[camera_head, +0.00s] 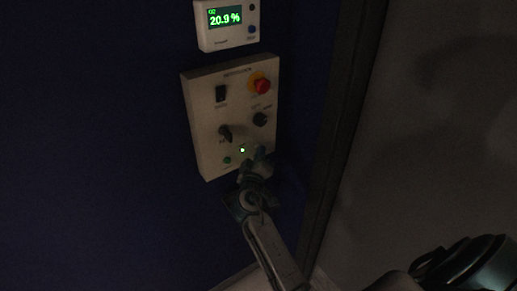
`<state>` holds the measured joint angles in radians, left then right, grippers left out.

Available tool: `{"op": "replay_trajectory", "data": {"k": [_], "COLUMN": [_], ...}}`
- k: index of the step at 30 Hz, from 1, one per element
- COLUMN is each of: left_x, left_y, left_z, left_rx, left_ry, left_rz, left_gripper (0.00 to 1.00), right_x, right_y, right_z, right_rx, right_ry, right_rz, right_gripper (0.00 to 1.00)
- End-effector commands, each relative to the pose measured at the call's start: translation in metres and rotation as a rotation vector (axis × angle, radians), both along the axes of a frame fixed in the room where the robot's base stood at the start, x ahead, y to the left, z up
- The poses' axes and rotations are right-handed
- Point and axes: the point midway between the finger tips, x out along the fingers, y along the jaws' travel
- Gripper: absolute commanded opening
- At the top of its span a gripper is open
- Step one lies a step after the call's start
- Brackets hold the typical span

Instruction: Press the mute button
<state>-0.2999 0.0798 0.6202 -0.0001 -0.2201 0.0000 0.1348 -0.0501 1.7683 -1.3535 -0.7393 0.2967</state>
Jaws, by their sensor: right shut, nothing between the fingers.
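A beige control panel (204,153) is fixed to the dark blue wall, slightly tilted in the picture. Near its lower edge are a lit green-white spot (242,150) and a small green button (227,160). Their labels are too small and dim to read, so I cannot tell which control is the mute button. My left gripper is not in view.
The panel also carries a black rocker switch (221,93), a red emergency stop (263,86), a black knob (260,119) and a black selector (225,132). Above hangs a white oxygen monitor (229,25) reading 20.9 %. A dark vertical post (345,130) stands to the right.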

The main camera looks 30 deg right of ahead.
Motion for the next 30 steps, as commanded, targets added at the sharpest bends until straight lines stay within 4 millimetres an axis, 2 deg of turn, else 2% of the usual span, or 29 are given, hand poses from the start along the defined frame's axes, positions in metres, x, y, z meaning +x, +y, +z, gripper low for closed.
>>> {"op": "replay_trajectory", "data": {"k": [10, 21, 30], "left_x": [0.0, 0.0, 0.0], "left_y": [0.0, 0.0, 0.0], "left_z": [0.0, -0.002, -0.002], "left_rx": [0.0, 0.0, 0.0], "left_ry": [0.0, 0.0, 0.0], "left_rz": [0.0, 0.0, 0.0], "left_gripper": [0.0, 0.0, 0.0], "right_x": [0.0, -0.015, -0.016], "right_y": [0.0, -0.001, -0.001], "right_z": [0.0, 0.0, 0.0], "right_rx": [0.0, 0.0, 0.0], "right_ry": [-0.001, -0.001, 0.0], "right_rz": [0.001, 0.001, 0.0], "right_gripper": [0.0, 0.0, 0.0]}}
